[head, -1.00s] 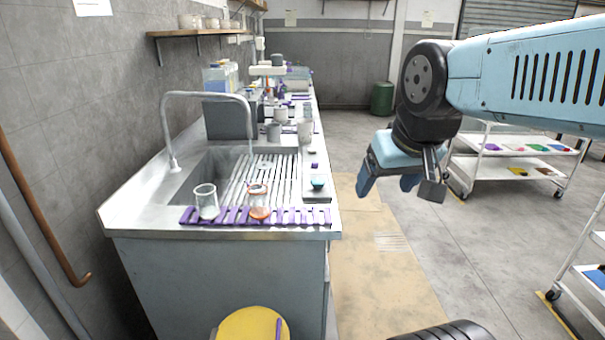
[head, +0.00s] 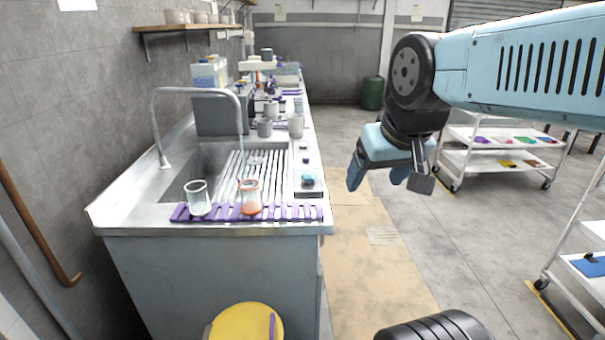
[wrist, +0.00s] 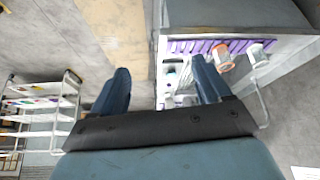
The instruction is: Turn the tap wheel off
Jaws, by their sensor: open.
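The tap (head: 196,91) is a thin, pale, arched pipe standing at the back left of the sink (head: 207,165). I cannot make out its wheel in either view. My gripper (head: 375,178) hangs in the air to the right of the bench, over the floor, well apart from the tap. Its two blue fingers are spread with nothing between them. In the wrist view my gripper (wrist: 161,66) shows the fingers apart, with the bench's end beyond them. A thin curved pipe, likely the tap, shows at the right there (wrist: 262,105).
A glass beaker (head: 198,199) and an orange-filled beaker (head: 250,198) stand by the purple slatted strip (head: 290,212) at the bench's near edge. A yellow stool (head: 238,325) stands in front. White carts (head: 500,159) are at the right. The floor between is clear.

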